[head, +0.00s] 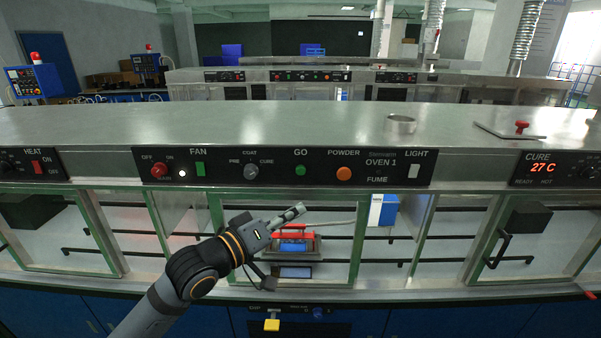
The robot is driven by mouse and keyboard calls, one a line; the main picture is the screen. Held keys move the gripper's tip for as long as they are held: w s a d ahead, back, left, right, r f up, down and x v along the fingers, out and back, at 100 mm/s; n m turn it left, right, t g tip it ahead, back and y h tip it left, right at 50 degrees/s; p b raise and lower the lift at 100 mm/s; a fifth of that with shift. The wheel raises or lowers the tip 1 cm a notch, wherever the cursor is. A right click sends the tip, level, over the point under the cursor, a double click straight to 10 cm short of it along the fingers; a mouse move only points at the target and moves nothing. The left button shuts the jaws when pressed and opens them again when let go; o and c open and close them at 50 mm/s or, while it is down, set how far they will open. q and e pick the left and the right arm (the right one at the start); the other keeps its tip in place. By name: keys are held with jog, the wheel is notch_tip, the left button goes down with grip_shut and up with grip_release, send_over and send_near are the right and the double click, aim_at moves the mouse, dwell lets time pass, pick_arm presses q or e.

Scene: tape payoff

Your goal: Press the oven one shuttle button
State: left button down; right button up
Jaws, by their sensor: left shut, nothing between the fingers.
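The oven one control panel (350,188) runs along the cabinet front. It has a red knob by OFF and ON, a green FAN switch, a grey COAT/CURE knob (251,172), a green GO button (300,170), an orange POWDER button (344,174) and a pale LIGHT switch. No label reading "shuttle" is legible. My left gripper (301,209) is shut and empty, its tip pointing up and right, below the GO button in the picture and apart from the panel. My right gripper is not in view.
Behind the gripper, a red-handled tray (294,245) shows inside the oven window. A lower panel has a yellow tag (272,324) and a blue knob (318,312). A metal ring (400,123) and a plate with a red knob (521,127) lie on the cabinet top.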

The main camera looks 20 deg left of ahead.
aim_at(301, 170)
pick_arm(q)
jog(key=r, duration=0.2)
jog(key=r+h, duration=0.1)
jog(key=shift+s+d, duration=0.15)
jog(key=shift+d, duration=0.15)
jog(key=shift+w+a+b, duration=0.4)
jog(key=shift+w+b, duration=0.1)
jog(key=shift+w, duration=0.9)
jog(key=shift+w+a+b, duration=0.45)
jog(key=shift+w+b, duration=0.1)
jog(key=shift+w, duration=0.9)
jog(key=shift+w+a+b, duration=0.4)
jog(key=shift+w+b, duration=0.1)
jog(key=shift+w, duration=0.9)
jog(key=shift+w, duration=0.1)
